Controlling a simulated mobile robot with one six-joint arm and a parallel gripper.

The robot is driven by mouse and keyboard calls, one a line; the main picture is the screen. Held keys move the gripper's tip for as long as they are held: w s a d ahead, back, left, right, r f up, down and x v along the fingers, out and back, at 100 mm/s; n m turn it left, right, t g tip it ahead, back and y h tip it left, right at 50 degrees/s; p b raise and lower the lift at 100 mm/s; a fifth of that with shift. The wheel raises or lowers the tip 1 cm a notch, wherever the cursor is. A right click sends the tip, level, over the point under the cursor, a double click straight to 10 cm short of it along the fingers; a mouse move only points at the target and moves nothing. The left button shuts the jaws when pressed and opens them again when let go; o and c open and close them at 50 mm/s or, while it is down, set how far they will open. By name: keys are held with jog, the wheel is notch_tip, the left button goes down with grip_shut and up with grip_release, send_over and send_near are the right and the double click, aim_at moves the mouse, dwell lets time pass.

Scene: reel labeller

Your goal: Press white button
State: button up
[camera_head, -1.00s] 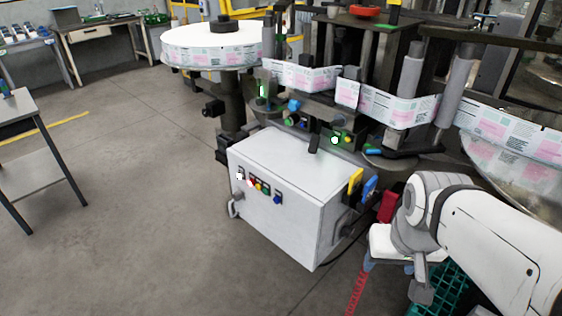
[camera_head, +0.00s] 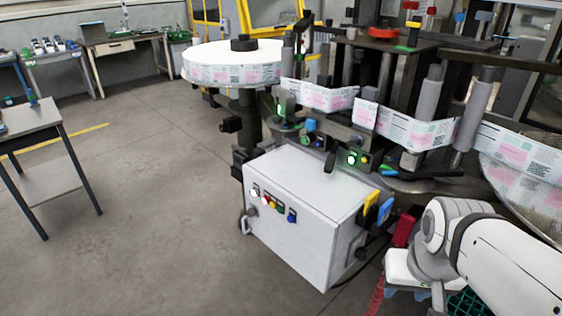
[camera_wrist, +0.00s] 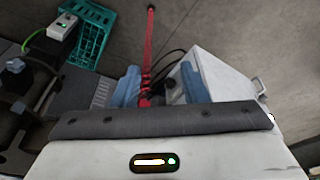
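The white button (camera_head: 254,191) is at the left end of a row of colored buttons on the front of a white control box (camera_head: 300,235). My gripper (camera_head: 420,293) is at the lower right of the head view, right of the box and well apart from the buttons. In the wrist view my gripper (camera_wrist: 160,86) has its two blue fingers spread with nothing held between them. The white box (camera_wrist: 222,85) shows there beyond the right finger. Its button panel cannot be made out in the wrist view.
The labelling machine, with a large reel (camera_head: 228,75) and label web (camera_head: 415,133), stands behind the box. A green crate (camera_wrist: 90,38) and a red strip (camera_wrist: 149,55) lie near my gripper. Open floor (camera_head: 165,190) lies left of the box, before a small table (camera_head: 30,118).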

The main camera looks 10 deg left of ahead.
grip_shut()
dwell(1.3)
